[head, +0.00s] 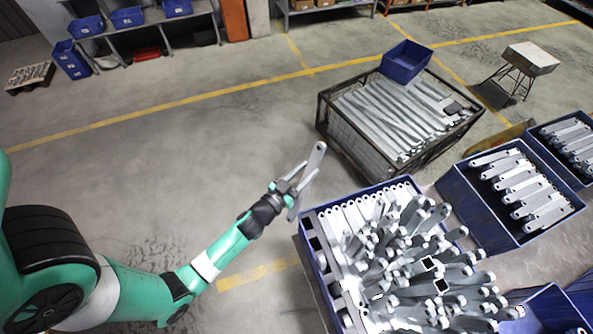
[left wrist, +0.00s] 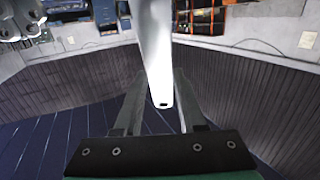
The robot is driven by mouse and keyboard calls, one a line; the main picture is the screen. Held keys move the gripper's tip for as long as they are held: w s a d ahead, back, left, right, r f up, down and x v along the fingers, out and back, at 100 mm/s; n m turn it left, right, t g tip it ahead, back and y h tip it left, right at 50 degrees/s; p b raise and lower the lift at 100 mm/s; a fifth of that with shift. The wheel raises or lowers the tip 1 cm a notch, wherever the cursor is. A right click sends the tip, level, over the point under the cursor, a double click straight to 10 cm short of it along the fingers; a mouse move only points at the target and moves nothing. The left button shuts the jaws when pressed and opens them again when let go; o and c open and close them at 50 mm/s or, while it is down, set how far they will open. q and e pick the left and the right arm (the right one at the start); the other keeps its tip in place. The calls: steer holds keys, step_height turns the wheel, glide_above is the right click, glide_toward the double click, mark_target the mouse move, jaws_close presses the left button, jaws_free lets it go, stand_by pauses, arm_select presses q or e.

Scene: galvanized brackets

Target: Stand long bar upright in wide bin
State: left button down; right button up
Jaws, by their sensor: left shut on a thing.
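My left gripper (head: 294,190) is shut on a long grey metal bar (head: 314,163) with a hole near its end. The bar is held tilted in the air, near the back left corner of a wide blue bin (head: 312,265). In the left wrist view the bar (left wrist: 156,55) runs between the two fingers (left wrist: 158,108), its holed end near the palm. The bin holds many bars, a tidy row along its back edge and a dense crowd of others, many standing or leaning. My right gripper is not in view.
A wire-sided crate (head: 345,150) of long flat bars stands behind the bin, with an empty-looking blue box (head: 406,62) on its far edge. Another blue bin (head: 470,212) with bars laid in it is to the right. The floor on the left is clear.

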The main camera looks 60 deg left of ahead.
arm_select(q)
steer(key=s+d+r+m+t+h+b, duration=0.1)
steer(key=s+d+r+m+t+h, duration=0.1)
steer(key=d, duration=0.5)
steer(key=s+d+r+m+t+h+b, duration=0.2)
steer(key=s+d+r+m+t+h, duration=0.1)
steer(key=d+h, duration=0.3)
steer(key=shift+d+r+m+t+h+b, duration=0.3)
steer(key=shift+d+r+t+h, duration=0.1)
steer(key=shift+d+r+t, duration=0.35)
steer(key=shift+f, duration=0.15)
step_height(320, 180, down, 19)
steer(key=b, duration=1.8)
steer(key=shift+b, duration=0.35)
steer(key=shift+c, duration=2.1)
jaws_free()
